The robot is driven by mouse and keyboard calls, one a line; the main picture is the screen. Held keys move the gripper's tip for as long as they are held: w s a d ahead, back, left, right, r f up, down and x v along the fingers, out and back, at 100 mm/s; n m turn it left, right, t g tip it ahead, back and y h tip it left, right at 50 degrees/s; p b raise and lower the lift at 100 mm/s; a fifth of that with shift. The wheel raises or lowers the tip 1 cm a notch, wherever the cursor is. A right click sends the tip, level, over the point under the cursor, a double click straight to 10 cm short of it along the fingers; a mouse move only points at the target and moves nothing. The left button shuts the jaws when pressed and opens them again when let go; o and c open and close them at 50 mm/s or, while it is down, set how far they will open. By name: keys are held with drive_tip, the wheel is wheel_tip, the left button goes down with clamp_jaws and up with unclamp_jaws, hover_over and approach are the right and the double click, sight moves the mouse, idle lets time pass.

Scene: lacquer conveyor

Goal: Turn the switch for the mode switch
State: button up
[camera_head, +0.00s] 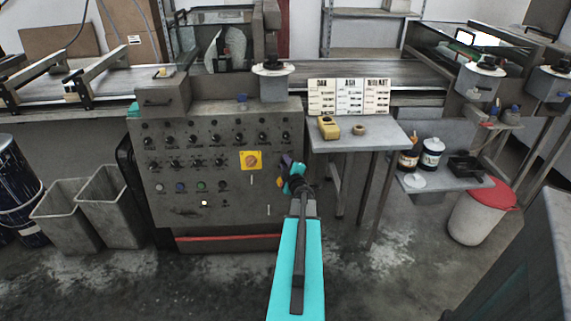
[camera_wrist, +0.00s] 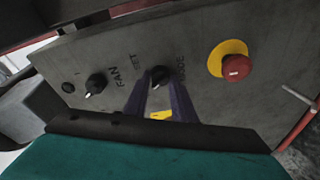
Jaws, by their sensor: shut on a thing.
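The grey control panel (camera_head: 165,135) carries rows of black knobs. In the wrist view, the mode switch (camera_wrist: 160,74) is a black knob with a partly legible label beside it. My gripper (camera_wrist: 160,88) has its two dark purple fingers closed in on this knob, one on each side, and is shut on it. In the head view, my gripper (camera_head: 288,163) is at the right part of the panel, and I cannot make out the knob behind it. The knob's exact turn angle is hard to read.
A red stop button (camera_wrist: 236,67) on a yellow disc sits right of the mode switch in the wrist view. A fan knob (camera_wrist: 95,84) is to its left. A small side table (camera_head: 375,135) with a yellow box (camera_head: 328,127) stands right of the panel.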

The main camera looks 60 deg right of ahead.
drive_tip(key=o, duration=0.9)
drive_tip(key=shift+w+a+f, duration=0.1)
drive_tip(key=shift+a, duration=0.05)
drive_tip(key=shift+o, duration=0.8)
drive_tip(key=p+v, duration=0.2)
drive_tip(key=v, duration=0.9)
drive_tip(key=shift+s+r, duration=0.25)
drive_tip(key=shift+s, duration=0.1)
drive_tip(key=shift+s+a, duration=0.1)
drive_tip(key=shift+a, duration=0.1)
drive_tip(key=p+v, duration=0.1)
drive_tip(key=p, duration=0.3)
drive_tip(key=shift+s+a, duration=0.15)
drive_tip(key=shift+a, duration=0.1)
